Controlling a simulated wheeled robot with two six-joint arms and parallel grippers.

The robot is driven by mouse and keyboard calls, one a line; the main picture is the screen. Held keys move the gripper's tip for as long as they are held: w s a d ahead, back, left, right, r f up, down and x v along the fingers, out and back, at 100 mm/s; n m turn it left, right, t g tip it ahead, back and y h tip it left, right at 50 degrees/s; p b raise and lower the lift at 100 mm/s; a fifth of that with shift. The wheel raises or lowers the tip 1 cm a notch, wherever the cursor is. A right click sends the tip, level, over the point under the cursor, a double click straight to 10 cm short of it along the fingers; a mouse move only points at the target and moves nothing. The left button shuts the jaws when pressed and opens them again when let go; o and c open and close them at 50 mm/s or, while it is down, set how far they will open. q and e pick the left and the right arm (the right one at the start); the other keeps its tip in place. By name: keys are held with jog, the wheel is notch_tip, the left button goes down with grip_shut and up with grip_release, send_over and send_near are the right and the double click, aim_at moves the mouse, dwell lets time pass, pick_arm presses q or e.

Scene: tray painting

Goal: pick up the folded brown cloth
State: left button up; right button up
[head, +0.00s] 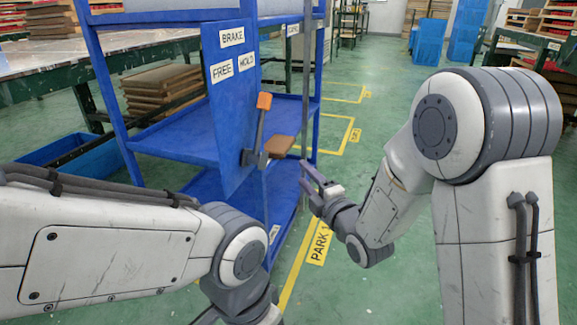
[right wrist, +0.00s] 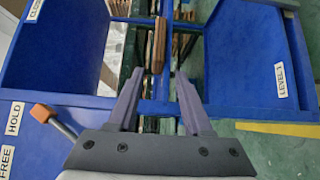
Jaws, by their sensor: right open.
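The folded brown cloth (head: 278,147) is a small flat brown piece at the blue cart, just right of the lever with the orange handle. In the right wrist view the cloth (right wrist: 158,45) shows as a narrow brown strip ahead of the fingertips, roughly in line with the gap between them. My right gripper (head: 316,178) is open and empty, a little right of and below the cloth in the head view. Its two grey fingers (right wrist: 160,82) are spread apart and do not touch the cloth. My left arm enters from the left, but its gripper is out of view.
The blue cart (head: 172,138) has shelves and a panel with BRAKE, HOLD and FREE labels. The orange-handled lever (head: 262,105) stands close to the cloth and also shows in the right wrist view (right wrist: 42,113). Green floor with yellow lines lies right of the cart.

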aim_at(285, 154)
jog(key=p+x, duration=0.1)
jog(key=x, duration=0.7)
jog(key=shift+x, duration=0.8)
jog(key=shift+c, duration=0.3)
grip_shut()
jog(key=shift+r+p, duration=1)
jog(key=shift+r, duration=0.45)
jog(key=shift+f, duration=0.1)
